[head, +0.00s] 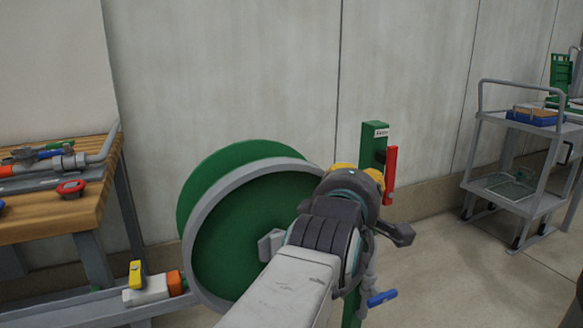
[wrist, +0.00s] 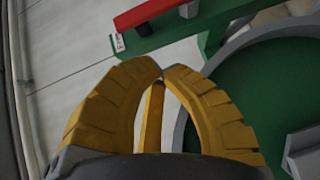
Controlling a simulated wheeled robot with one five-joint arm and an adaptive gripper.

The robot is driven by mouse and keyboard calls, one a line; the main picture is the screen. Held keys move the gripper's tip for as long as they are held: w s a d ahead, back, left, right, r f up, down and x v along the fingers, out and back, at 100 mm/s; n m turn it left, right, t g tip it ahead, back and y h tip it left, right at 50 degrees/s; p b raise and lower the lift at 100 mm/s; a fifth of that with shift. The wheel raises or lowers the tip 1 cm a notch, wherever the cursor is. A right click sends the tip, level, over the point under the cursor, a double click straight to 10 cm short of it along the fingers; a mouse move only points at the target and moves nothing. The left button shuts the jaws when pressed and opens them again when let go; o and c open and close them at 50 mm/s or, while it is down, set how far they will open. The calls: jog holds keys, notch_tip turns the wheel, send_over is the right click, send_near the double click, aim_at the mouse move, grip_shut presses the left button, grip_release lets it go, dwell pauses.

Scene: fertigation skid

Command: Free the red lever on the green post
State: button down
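The green post (head: 373,148) stands right of the big reel in the head view, with a small white label near its top. The red lever (head: 391,168) sits upright along the post's right side. In the wrist view the post (wrist: 165,38) lies across the top, with the red lever (wrist: 145,13), a dark stub and a small grey part beside it. My gripper (wrist: 162,72) has yellow ribbed fingers whose tips nearly meet, short of the post and apart from the lever. A narrow yellow bar shows between them; I cannot tell whether it is a finger. My arm hides the lower post.
A green reel with a grey rim (head: 192,228) stands left of the post. A blue-handled valve (head: 381,298) is low beside my arm. A wooden bench (head: 70,212) is at left, a grey cart (head: 515,195) at right. Floor before the cart is clear.

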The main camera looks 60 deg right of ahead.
jog(key=s+a+p, duration=0.1)
jog(key=a, duration=0.5)
jog(key=shift+a+f, duration=0.1)
jog(key=shift+f, duration=0.05)
